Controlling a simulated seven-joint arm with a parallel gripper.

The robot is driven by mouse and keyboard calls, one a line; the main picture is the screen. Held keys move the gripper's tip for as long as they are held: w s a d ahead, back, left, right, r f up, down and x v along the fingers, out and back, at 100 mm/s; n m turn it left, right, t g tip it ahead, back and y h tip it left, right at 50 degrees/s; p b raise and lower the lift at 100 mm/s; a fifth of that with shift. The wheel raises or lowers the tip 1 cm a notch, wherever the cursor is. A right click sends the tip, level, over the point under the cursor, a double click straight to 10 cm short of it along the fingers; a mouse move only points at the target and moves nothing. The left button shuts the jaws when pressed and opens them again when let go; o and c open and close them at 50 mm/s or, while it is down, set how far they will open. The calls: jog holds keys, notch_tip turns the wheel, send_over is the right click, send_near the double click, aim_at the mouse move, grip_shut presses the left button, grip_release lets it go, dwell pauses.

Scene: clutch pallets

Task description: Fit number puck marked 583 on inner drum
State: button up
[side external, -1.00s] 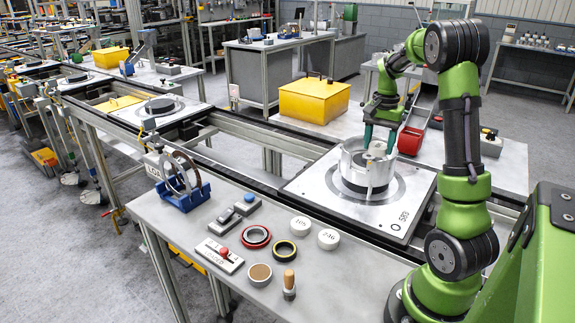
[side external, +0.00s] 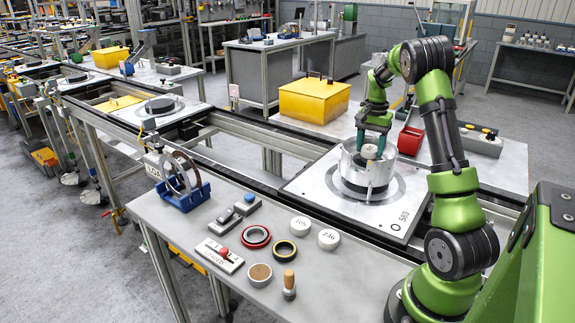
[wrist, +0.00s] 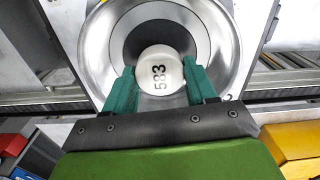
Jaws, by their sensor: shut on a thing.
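The white puck marked 583 (wrist: 160,72) is between the green fingertips of my gripper (wrist: 162,84) in the wrist view. My gripper is shut on it. In the side view the puck (side external: 369,151) shows pale between the fingers of my gripper (side external: 371,148), at the mouth of the silver drum housing (side external: 367,178). In the wrist view the housing's shiny ring (wrist: 96,48) surrounds a dark inside, with the puck over its middle. The puck hides most of the inner drum's top, so I cannot tell whether they touch.
The housing stands on a pale pallet plate (side external: 315,205). On the front bench (side external: 185,225) lie two other white pucks (side external: 300,226) (side external: 329,239), red and yellow rings, and a wooden-handled tool (side external: 289,284). A yellow box (side external: 314,100) and a red bin (side external: 411,141) stand behind.

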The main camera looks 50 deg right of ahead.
aim_at(370, 148)
jog(key=shift+f, duration=0.6)
jog(key=o, duration=1)
jog(key=shift+r, duration=0.1)
notch_tip(370, 148, up, 12)
jog(key=w+a+r+n+t, duration=0.2)
jog(key=a+r+n, duration=0.15)
jog(key=a, duration=0.65)
jog(key=s+a+r+n+t+y, duration=0.1)
jog(key=a+n+t, duration=0.15)
jog(key=a, duration=0.85)
jog(key=s+a+n+t, duration=0.1)
jog(key=s+a+n, duration=0.15)
jog(key=a, duration=0.75)
jog(key=s+a+f+n, duration=0.1)
jog(key=a, duration=0.1)
jog(key=s+a+f+n+t, duration=0.1)
jog(key=s+a+n, duration=0.1)
jog(key=a, duration=0.1)
jog(key=s+a+f+n+y, duration=0.1)
jog(key=s+a, duration=0.1)
jog(key=a, duration=0.1)
jog(key=shift+a+f+t, duration=0.2)
jog(key=shift+f+t, duration=0.15)
jog(key=shift+f, duration=0.05)
